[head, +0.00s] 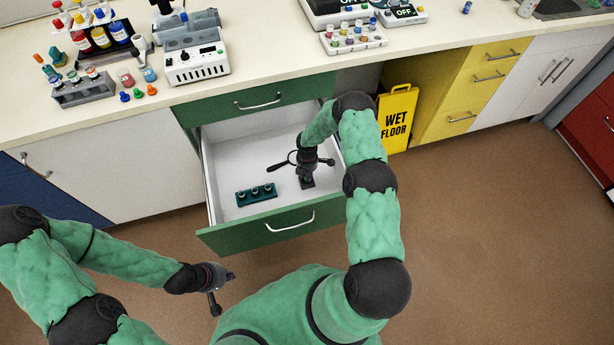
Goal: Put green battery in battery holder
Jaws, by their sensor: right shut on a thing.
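My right gripper (304,178) points down inside the open green-fronted drawer (222,235). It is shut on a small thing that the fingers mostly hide. A speck of green shows there, but I cannot tell for sure that it is the green battery. A small dark block shows at the fingertips, and I cannot tell whether it is a battery holder. A teal block with several round pale-topped spots (256,195) lies to the left in the drawer. My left gripper (225,290) is open and empty above the floor, in front of the drawer.
The counter above holds colored bottles (100,36), a grey rack (84,90), a white device (197,64) and a tray of small vials (353,38). A yellow wet floor sign (396,118) stands right of the drawer.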

